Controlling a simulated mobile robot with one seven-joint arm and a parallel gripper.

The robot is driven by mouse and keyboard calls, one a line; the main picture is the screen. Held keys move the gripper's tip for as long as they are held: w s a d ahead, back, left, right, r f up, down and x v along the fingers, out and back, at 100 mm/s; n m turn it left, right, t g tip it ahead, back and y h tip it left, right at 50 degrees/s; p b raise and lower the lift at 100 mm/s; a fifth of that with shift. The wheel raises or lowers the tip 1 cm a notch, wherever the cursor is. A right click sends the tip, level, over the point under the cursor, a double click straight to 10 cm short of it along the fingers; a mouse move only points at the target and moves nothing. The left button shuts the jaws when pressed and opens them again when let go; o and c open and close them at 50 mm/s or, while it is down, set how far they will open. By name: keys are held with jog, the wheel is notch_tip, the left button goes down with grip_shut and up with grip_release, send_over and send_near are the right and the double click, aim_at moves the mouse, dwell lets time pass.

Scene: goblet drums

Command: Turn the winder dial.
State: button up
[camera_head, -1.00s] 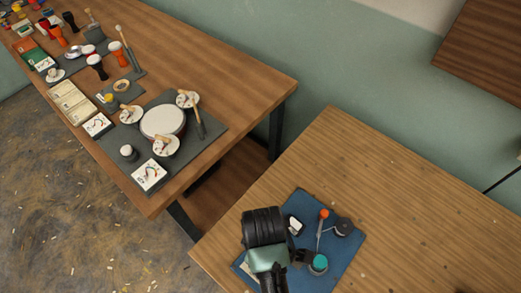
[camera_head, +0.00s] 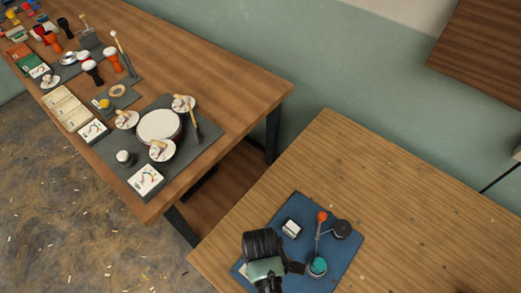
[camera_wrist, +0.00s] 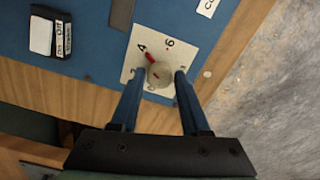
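The winder dial (camera_wrist: 158,74) is a round beige knob with a red pointer, on a white plate (camera_wrist: 178,30) with numbers, in the wrist view. The pointer is near the 4. My gripper (camera_wrist: 159,74) is open, with one blue finger on each side of the knob. A gap shows between the left finger and the knob; whether the right finger touches it I cannot tell. In the head view my arm hides the dial and fingertips.
Clear wood lies to the right.

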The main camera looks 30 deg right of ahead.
grip_shut()
jog(key=shift+r+m+p, duration=0.1)
jog(key=shift+m+p, duration=0.2)
jog(key=shift+r+m+p, duration=0.1)
jog(key=shift+m+p, duration=0.6)
jog(key=shift+m, duration=0.2)
jog(key=m+p, duration=0.1)
jog(key=m, duration=0.1)
jog(key=shift+m+p, duration=0.3)
jog(key=shift+m, duration=0.1)
jog(key=m+p, duration=0.1)
jog(key=m, duration=0.2)
jog(key=shift+p, duration=0.3)
jog(key=shift+m+p, duration=0.5)
jog(key=shift+m, duration=1.2)
